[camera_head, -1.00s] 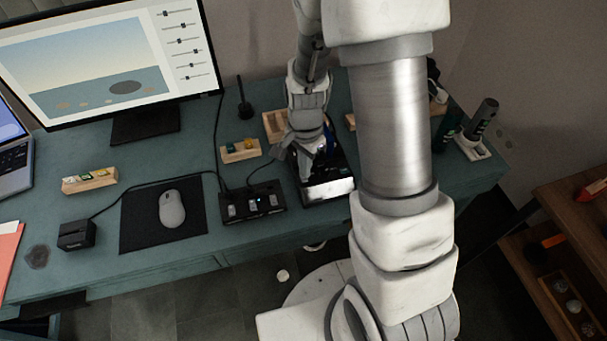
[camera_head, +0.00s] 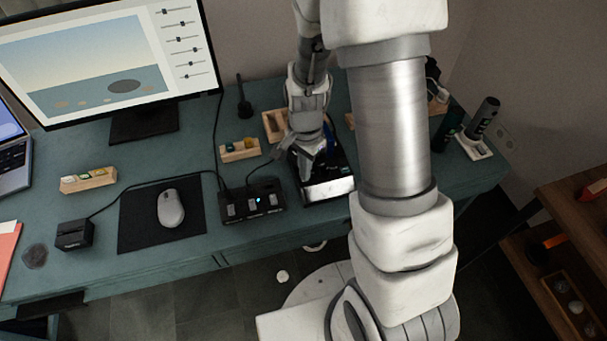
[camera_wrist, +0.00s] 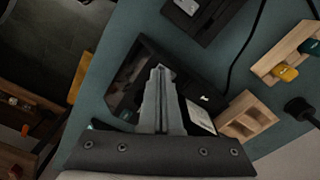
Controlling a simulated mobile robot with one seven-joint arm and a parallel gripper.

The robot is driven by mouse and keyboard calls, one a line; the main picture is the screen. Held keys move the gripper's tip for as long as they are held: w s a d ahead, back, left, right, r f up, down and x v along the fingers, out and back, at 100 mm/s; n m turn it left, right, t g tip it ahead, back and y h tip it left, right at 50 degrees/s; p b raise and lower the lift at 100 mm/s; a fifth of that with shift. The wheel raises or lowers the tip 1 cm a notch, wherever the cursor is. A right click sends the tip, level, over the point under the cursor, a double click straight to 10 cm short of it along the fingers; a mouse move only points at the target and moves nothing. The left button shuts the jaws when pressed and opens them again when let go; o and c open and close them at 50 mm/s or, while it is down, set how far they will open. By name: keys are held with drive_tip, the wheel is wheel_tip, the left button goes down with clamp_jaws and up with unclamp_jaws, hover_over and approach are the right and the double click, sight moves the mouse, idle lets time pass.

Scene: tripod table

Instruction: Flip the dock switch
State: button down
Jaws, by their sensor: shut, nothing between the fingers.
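A black switch box (camera_head: 252,203) with several grey switches and a small blue light lies on the desk, right of the mouse. Part of a black unit with pale marks, likely this box, shows at the top of the wrist view (camera_wrist: 203,14). A black open-topped box (camera_head: 328,187) with a shiny front stands just right of it. It fills the middle of the wrist view (camera_wrist: 128,72). I cannot tell which of the two is the dock. My gripper (camera_head: 306,178) is shut and empty, over the shiny-fronted box. Its closed fingers (camera_wrist: 160,72) hide part of that box; contact is unclear.
A mouse (camera_head: 171,207) on a black mat and a small black block (camera_head: 75,234) lie to the left. Wooden holders (camera_head: 240,151) stand behind the switch box. A cable runs behind it. A monitor (camera_head: 110,65) stands at the back left.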

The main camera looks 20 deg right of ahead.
drive_tip(key=shift+f, duration=0.35)
wheel_tip(320, 180, up, 7)
drive_tip(key=p, duration=0.5)
idle(0.5)
idle(0.4)
drive_tip(key=s+r+n+t, duration=0.35)
drive_tip(key=r+n, duration=0.25)
drive_tip(key=r, duration=1.1)
drive_tip(key=s+r+n+t, duration=0.2)
drive_tip(key=s+r+n, duration=0.4)
drive_tip(key=s+r, duration=0.3)
drive_tip(key=shift+s, duration=0.7)
